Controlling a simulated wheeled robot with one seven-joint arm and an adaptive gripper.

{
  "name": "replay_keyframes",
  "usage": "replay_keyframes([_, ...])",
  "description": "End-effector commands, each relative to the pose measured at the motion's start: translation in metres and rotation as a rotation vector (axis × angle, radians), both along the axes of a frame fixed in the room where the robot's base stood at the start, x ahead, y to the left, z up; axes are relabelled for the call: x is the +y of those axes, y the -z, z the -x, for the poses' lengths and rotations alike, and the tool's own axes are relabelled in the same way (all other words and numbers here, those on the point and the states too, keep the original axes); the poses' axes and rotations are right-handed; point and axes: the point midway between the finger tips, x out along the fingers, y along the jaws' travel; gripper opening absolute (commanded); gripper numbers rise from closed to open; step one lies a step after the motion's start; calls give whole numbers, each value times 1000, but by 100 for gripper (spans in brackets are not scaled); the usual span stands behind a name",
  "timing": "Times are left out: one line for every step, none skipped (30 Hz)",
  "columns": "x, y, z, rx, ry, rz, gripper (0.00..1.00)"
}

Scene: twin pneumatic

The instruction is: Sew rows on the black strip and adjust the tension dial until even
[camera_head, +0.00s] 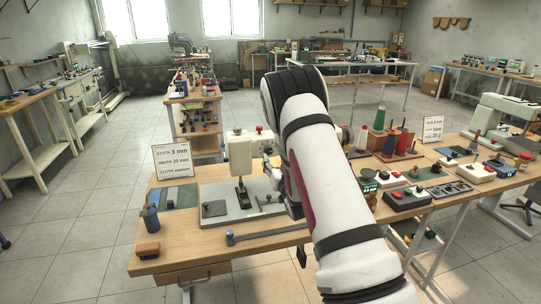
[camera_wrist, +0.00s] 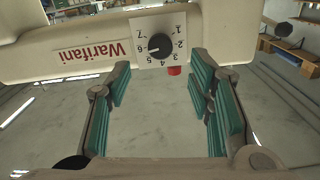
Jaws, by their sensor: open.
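A white sewing machine (camera_head: 241,153) stands on a pale base plate at the left part of the wooden bench. In the wrist view its body (camera_wrist: 75,48) carries the red word "Warifani". A black tension dial (camera_wrist: 160,46) sits on a white plate numbered 1 to 7; its white mark points left, about 5 to 6. My gripper (camera_wrist: 163,92) is open and empty, with teal-padded fingers spread below and either side of the dial, apart from it. In the head view my arm hides most of it. Dark, grey-green and bluish cloth strips (camera_head: 187,196) lie left of the machine; I cannot tell which is black.
A sign (camera_head: 173,161) reads stitch 3 mm, width 20 mm, cloth medium. Thread cones (camera_head: 379,118) and button boxes (camera_head: 406,199) stand right of my arm. A red knob (camera_wrist: 174,71) shows under the dial.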

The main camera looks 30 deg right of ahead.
Motion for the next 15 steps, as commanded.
replay_keyframes([-2,0,-10,-2,-2,2,48])
replay_keyframes([-4,-1,-16,-3,-2,2,48])
replay_keyframes([-6,0,-23,-1,-1,1,48])
replay_keyframes([-7,0,-28,-2,-2,1,48])
replay_keyframes([-9,0,-33,-1,-2,0,48])
replay_keyframes([-10,0,-39,-2,-2,1,48])
replay_keyframes([-12,0,-43,-2,-2,1,48])
replay_keyframes([-13,0,-46,0,-1,0,48])
replay_keyframes([-14,0,-51,-1,-1,0,48])
replay_keyframes([-15,0,-53,0,-1,0,48])
replay_keyframes([-16,1,-56,1,-1,1,48])
replay_keyframes([-16,0,-59,0,-1,1,48])
replay_keyframes([-17,0,-60,0,-1,0,48])
replay_keyframes([-17,0,-61,0,-1,0,48])
replay_keyframes([-18,0,-63,0,-1,0,48])
